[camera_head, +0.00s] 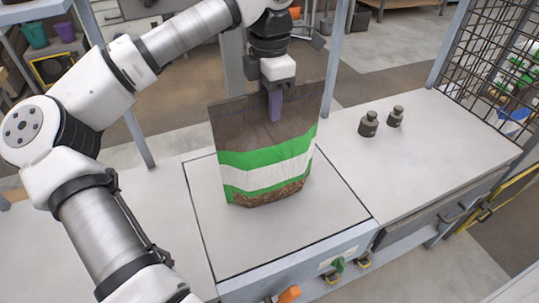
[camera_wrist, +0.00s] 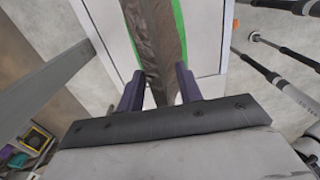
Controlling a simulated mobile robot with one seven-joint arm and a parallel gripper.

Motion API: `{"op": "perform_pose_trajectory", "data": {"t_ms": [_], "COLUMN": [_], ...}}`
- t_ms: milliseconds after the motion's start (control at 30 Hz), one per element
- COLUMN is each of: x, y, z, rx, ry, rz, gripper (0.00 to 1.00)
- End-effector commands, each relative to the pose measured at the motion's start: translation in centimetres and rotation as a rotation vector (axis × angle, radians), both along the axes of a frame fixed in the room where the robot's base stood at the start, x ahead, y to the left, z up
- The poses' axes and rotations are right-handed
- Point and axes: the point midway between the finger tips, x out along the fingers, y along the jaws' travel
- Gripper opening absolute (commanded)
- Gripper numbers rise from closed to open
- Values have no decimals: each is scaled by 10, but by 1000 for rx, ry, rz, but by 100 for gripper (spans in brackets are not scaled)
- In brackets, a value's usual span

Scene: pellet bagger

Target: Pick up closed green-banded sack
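The green-banded sack (camera_head: 265,160) stands upright on a square plate (camera_head: 335,215) set in the bench. It is brown with green and white bands and a pellet-patterned strip at the bottom. Its top looks flat and closed. My gripper (camera_head: 275,105) is above the sack and points down, with one purple finger in front of the sack's upper face. In the wrist view my gripper (camera_wrist: 160,72) has its two fingers apart, one on each side of the sack's brown top (camera_wrist: 155,40). Narrow gaps show between fingers and sack.
Two dark weights (camera_head: 369,124) stand on the bench right of the sack. A wire mesh cage (camera_head: 480,50) rises at the far right. Grey posts (camera_head: 338,60) stand behind the bench. An orange knob (camera_head: 288,294) is at the plate's front. The bench left of the plate is clear.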

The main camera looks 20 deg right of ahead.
Motion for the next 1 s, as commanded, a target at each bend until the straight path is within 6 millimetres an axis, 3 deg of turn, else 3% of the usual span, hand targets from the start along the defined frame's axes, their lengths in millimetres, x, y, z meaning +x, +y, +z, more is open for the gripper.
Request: {"op": "perform_pose_trajectory", "data": {"t_ms": [300, 567, 1000], "x": [0, 0, 0], "y": [0, 0, -1], "z": [-7, -6, -5], "rx": [-1, -1, -3], "ry": [0, 0, -1], "rz": [0, -1, -1], "gripper": [34, 0, 0]}}
